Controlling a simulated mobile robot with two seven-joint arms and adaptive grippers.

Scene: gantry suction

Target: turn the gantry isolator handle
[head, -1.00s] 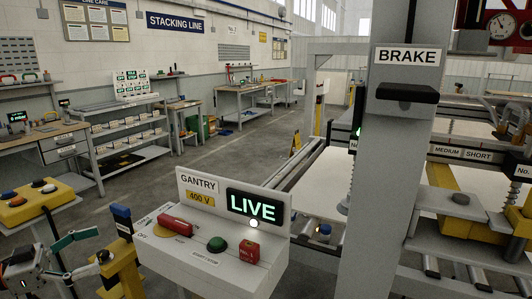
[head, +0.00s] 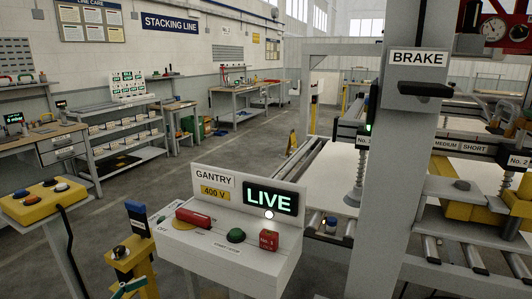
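The isolator handle (head: 193,217) is a red bar on a yellow disc, on the sloping top of the pale gantry box (head: 235,262). An OFF label is beside its left end. The upright panel behind reads GANTRY, 400 V, with a lit green LIVE display (head: 270,200). A green button (head: 236,236) and a red No. 1 block (head: 268,240) are right of the handle. My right gripper is out of view.
A yellow post with a black knob (head: 120,252) and a blue-topped post (head: 137,214) stand close left of the box. A yellow button box (head: 42,203) is farther left. A grey column with a BRAKE lever (head: 425,89) rises at right. Open floor lies behind, left.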

